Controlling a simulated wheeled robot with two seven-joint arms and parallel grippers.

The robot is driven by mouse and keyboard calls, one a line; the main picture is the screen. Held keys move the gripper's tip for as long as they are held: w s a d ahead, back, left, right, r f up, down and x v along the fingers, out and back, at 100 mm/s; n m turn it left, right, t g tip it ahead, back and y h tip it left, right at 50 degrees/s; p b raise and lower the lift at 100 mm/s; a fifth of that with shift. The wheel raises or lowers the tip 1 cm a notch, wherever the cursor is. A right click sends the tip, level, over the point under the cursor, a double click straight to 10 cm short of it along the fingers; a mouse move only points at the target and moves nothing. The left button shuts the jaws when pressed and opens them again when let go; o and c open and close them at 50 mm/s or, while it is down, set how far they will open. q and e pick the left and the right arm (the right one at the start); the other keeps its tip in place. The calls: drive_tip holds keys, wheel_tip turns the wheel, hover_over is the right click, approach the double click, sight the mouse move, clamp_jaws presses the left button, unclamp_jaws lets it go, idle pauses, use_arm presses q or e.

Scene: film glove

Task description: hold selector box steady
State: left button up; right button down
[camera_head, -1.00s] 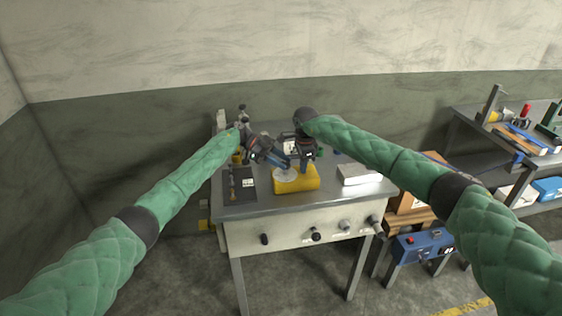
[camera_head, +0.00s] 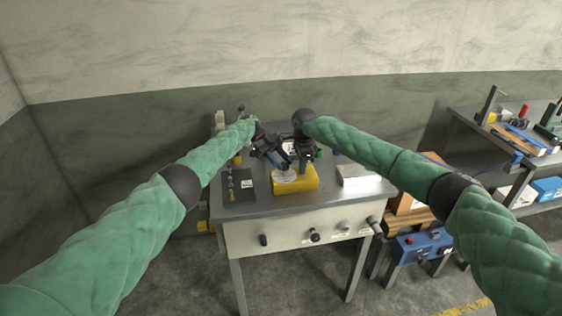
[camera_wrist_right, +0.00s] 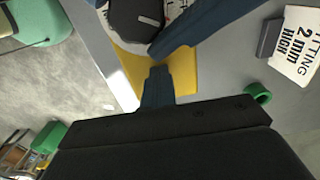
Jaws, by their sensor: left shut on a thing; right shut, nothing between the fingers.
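The yellow selector box (camera_head: 297,183) sits on the grey metal table (camera_head: 255,208), with a round white disc (camera_head: 284,176) on its top left. My left gripper (camera_head: 286,164) is at the box's upper left, by the disc, and is shut on it; the exact contact is hard to see. My right gripper (camera_head: 305,164) is shut and empty at the back of the box. A dark part with a white label shows at that view's top edge.
A dark panel (camera_head: 239,188) with small parts lies left of the box, and a white block (camera_head: 359,175) lies to the right. A printed card (camera_wrist_right: 298,42) and green ring (camera_wrist_right: 258,93) show in the wrist view. A shelf bench (camera_head: 500,150) stands at the right.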

use_arm(q)
drive_tip(key=shift+f, duration=0.1)
idle(0.3)
drive_tip(key=o, duration=1)
drive_tip(key=shift+c, duration=0.2)
drive_tip(key=shift+s+n+t, duration=0.1)
drive_tip(key=shift+n+t, duration=0.2)
drive_tip(key=shift+a+n+t+h, duration=0.1)
drive_tip(key=shift+n+t+h, duration=0.2)
drive_tip(key=shift+t+h, duration=0.15)
drive_tip(key=shift+s+a+n+t+h, duration=0.15)
drive_tip(key=shift+n+t+h, duration=0.5)
drive_tip(key=shift+n+t, duration=0.65)
drive_tip(key=shift+s+d+n+t+h, duration=0.1)
drive_tip(key=shift+s+n+t+h, duration=0.15)
drive_tip(key=shift+n+t+h, duration=0.7)
drive_tip(key=r+v, duration=0.1)
drive_tip(key=v, duration=1.1)
drive_tip(key=w+a+r+n+t+y, duration=0.2)
drive_tip(key=w+r+n+t, duration=0.4)
drive_tip(key=w+r+t, duration=0.9)
drive_tip(key=w+t+y, duration=0.1)
drive_tip(key=w+t, duration=0.1)
drive_tip(key=t, duration=0.3)
drive_tip(key=shift+a+r, duration=0.25)
drive_tip(key=shift+r, duration=0.15)
